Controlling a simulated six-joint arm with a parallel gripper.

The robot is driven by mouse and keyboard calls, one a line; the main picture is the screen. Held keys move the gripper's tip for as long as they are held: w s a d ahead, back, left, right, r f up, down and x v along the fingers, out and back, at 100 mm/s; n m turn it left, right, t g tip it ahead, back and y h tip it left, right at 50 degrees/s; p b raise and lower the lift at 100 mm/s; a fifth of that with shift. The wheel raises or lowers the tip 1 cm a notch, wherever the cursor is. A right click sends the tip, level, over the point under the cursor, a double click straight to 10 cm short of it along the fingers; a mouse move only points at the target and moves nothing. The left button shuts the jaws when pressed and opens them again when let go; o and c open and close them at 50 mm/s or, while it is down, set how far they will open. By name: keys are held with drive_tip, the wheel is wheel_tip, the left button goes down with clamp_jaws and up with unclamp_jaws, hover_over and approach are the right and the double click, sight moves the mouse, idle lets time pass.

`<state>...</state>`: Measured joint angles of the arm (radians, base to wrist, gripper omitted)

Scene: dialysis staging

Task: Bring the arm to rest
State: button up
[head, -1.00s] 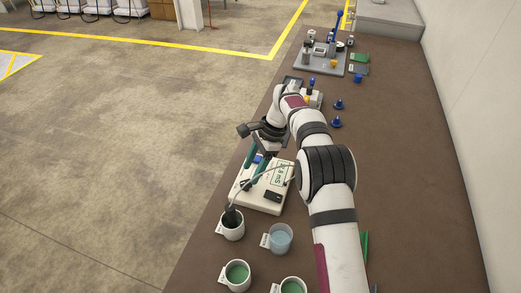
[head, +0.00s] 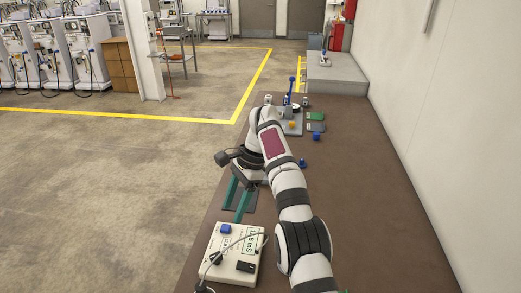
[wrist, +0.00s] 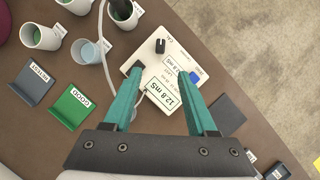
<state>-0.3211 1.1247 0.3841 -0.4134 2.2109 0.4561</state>
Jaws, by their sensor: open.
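My gripper (head: 231,212) is open, with two teal fingers pointing down and nothing between them. In the head view it hangs just beyond the far edge of the cream meter (head: 222,262). In the wrist view my gripper (wrist: 161,73) frames the meter (wrist: 178,45), whose display reads 12.8 mS, with clear space between the fingertips. My arm reaches forward along the bench, bent at the elbow.
The wrist view shows several white cups (wrist: 34,38), a dark probe (wrist: 120,8) with a grey cable, a green GOOD tray (wrist: 72,106) and a grey-blue RETEST tray (wrist: 38,84). The brown bench (head: 375,225) is clear on the right, beside a wall.

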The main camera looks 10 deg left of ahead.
drive_tip(key=s+d+r+n+t, duration=0.1)
drive_tip(key=s+d+r+n, duration=0.1)
drive_tip(key=s+d+r, duration=0.95)
drive_tip(key=s+d+f, duration=0.3)
drive_tip(key=s, duration=0.4)
drive_tip(key=s+d+f+n+t+h, duration=0.1)
drive_tip(key=s+d+f, duration=0.2)
drive_tip(key=s, duration=0.5)
drive_tip(key=s+d+f+n, duration=0.1)
drive_tip(key=s+d+f, duration=0.2)
drive_tip(key=s, duration=0.5)
drive_tip(key=shift+s+d+f+t+h, duration=0.2)
drive_tip(key=shift+f+t+h, duration=0.1)
drive_tip(key=shift+f, duration=0.15)
